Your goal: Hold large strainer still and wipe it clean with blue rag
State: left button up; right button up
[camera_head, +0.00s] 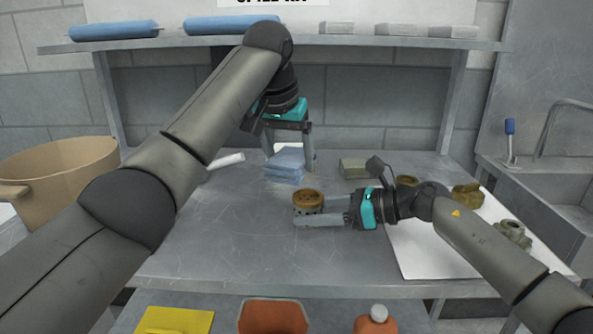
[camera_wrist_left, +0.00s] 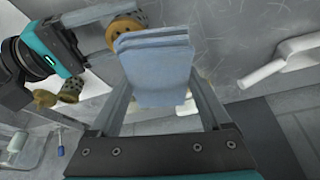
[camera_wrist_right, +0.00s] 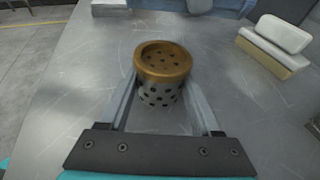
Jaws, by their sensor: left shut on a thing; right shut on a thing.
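The large strainer (camera_head: 308,200), a perforated metal cup with a brass-coloured rim, stands on the metal bench. My right gripper (camera_head: 322,211) is shut on it from the right, and the right wrist view shows the strainer (camera_wrist_right: 161,72) between the two fingers. The blue rag (camera_head: 286,166) is a folded stack of cloth behind the strainer, apart from it. My left gripper (camera_head: 288,150) points down and is shut on the rag. In the left wrist view the rag (camera_wrist_left: 157,70) sits between the fingers.
A tan bin (camera_head: 62,172) stands at the left. A white scoop (camera_head: 226,161) lies left of the rag. A sponge-like block (camera_head: 354,168) is behind right. Brass fittings (camera_head: 467,195) stand on a white sheet (camera_head: 425,250). The front-left bench is clear.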

pick_arm(q)
jog(key=shift+w+a+r, duration=0.15)
jog(key=shift+a+r, duration=0.35)
jog(key=shift+r, duration=0.55)
jog(key=shift+w+a+r, duration=0.15)
jog(key=shift+a+r, duration=0.3)
jog(key=shift+r, duration=0.6)
jog(key=shift+w+a+r, duration=0.15)
jog(key=shift+a+r, duration=0.35)
jog(key=shift+r, duration=0.55)
pick_arm(e)
jog(key=o, duration=1.1)
jog(key=shift+c, duration=0.2)
